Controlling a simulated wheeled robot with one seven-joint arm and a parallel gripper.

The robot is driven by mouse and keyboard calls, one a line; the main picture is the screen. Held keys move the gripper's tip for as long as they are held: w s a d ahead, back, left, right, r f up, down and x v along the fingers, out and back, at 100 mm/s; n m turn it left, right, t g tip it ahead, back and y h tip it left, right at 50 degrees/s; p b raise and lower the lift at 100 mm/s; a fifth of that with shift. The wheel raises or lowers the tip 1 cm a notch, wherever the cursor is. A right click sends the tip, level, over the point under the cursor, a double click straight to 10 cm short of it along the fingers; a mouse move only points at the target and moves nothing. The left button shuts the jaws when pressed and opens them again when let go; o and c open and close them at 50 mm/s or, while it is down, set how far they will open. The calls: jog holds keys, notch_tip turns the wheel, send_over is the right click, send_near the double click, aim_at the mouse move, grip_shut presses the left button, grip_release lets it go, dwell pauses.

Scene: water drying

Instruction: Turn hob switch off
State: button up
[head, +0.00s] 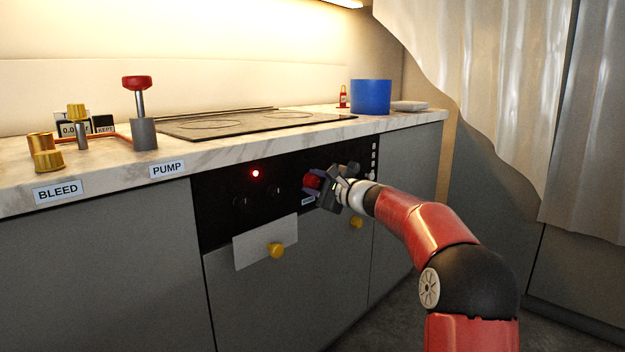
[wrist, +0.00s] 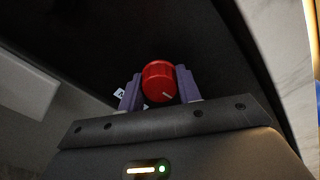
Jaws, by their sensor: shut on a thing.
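The hob switch is a red round knob (head: 312,181) on the black control panel (head: 222,208) under the hob. In the wrist view the red knob (wrist: 159,82) has a pale pointer mark near its lower right. My gripper (head: 314,188) reaches the panel from the right. In the wrist view my gripper (wrist: 159,88) has one purple finger on each side of the knob, shut on it. A red indicator light (head: 255,173) glows on the panel, left of the knob. A small label near the knob is partly hidden by my gripper.
Two dark knobs sit on the panel left of the red one. The counter holds a blue pot (head: 370,97), the hob (head: 245,122), a red-topped pump (head: 140,115) and brass fittings (head: 46,150).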

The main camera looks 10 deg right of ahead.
jog(key=shift+m, duration=0.6)
jog(key=shift+f, duration=0.15)
jog(key=o, duration=1)
jog(key=shift+c, duration=0.2)
jog(key=v, duration=0.7)
jog(key=shift+s+d+b, duration=0.25)
jog(key=shift+s+b, duration=0.05)
